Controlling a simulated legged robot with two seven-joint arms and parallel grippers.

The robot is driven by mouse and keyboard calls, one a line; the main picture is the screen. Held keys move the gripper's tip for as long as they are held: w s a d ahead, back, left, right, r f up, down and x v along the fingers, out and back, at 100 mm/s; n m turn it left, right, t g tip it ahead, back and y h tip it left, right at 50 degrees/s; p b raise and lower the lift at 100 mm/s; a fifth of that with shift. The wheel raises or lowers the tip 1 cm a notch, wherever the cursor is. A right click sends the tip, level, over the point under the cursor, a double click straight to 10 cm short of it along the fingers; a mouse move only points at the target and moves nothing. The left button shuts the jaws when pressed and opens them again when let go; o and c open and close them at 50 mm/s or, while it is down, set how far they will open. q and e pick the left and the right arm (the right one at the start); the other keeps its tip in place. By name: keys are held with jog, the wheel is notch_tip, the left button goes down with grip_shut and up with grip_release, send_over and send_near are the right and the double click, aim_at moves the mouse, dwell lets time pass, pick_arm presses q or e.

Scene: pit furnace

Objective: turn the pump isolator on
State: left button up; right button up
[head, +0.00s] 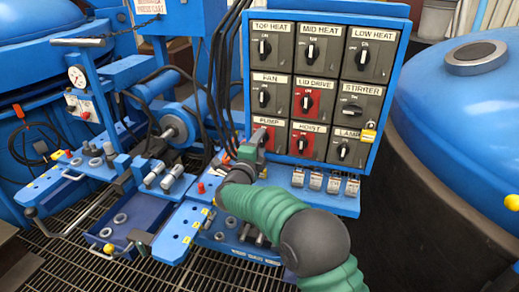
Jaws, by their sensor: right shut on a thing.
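The switch panel (250,60) is a blue-framed box with rows of labelled rotary isolators. The pump isolator (267,122) is at the lower left of the panel, with a red plate under the label PUMP. My right gripper (259,138) is in front of it, shut on its knob. The gripper covers the knob and most of the plate, so the knob's position cannot be read. My green right arm comes up from the lower right. My left gripper is not in view.
The hoist isolator (304,143) is just right of the pump isolator, and the fan isolator (266,98) is above. Black cables (220,85) hang at the panel's left. A blue bench (180,232) with fittings lies below. A large blue-lidded vessel (470,110) stands at right.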

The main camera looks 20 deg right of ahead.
jog(key=shift+m, duration=0.3)
jog(key=o, duration=1.4)
jog(key=shift+w+f, duration=0.1)
jog(key=shift+f, duration=0.05)
jog(key=p+v, duration=0.2)
jog(key=v, duration=1.5)
jog(key=shift+p, duration=0.3)
